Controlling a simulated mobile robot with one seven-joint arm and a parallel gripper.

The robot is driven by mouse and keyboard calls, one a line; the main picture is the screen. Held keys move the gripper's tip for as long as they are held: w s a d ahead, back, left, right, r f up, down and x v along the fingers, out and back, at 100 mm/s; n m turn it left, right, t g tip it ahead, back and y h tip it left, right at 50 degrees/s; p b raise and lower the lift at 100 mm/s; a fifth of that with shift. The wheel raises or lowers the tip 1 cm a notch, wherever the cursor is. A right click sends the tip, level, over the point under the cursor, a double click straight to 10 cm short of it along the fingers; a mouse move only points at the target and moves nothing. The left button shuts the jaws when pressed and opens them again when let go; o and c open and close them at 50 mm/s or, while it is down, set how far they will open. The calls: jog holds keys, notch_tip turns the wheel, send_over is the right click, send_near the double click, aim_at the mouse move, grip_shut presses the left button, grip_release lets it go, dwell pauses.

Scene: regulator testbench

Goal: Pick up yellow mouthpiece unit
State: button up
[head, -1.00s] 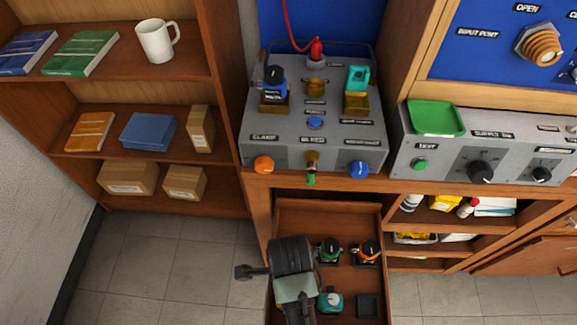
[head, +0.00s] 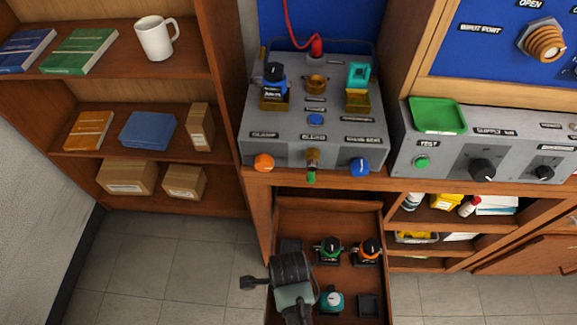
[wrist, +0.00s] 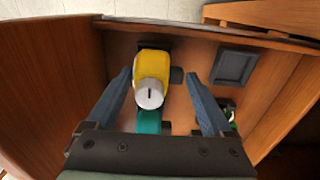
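The yellow mouthpiece unit (wrist: 152,66) shows in the wrist view, a yellow body with a silver, slotted round cap, in the drawer. My gripper (wrist: 160,76) is open, with one finger on each side of the unit. Gaps show between the fingers and the unit. In the head view my gripper and wrist (head: 291,272) are over the left side of the open drawer (head: 325,215), and the yellow unit is hidden there.
A green-ringed unit (head: 329,249), an orange-ringed unit (head: 367,250) and a teal unit (head: 331,299) stand close by in the drawer. An empty dark square holder (head: 368,305) is at its right. The drawer walls are near. The grey testbench (head: 345,135) stands behind.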

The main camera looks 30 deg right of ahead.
jog(key=c, duration=1.2)
jog(key=shift+c, duration=0.2)
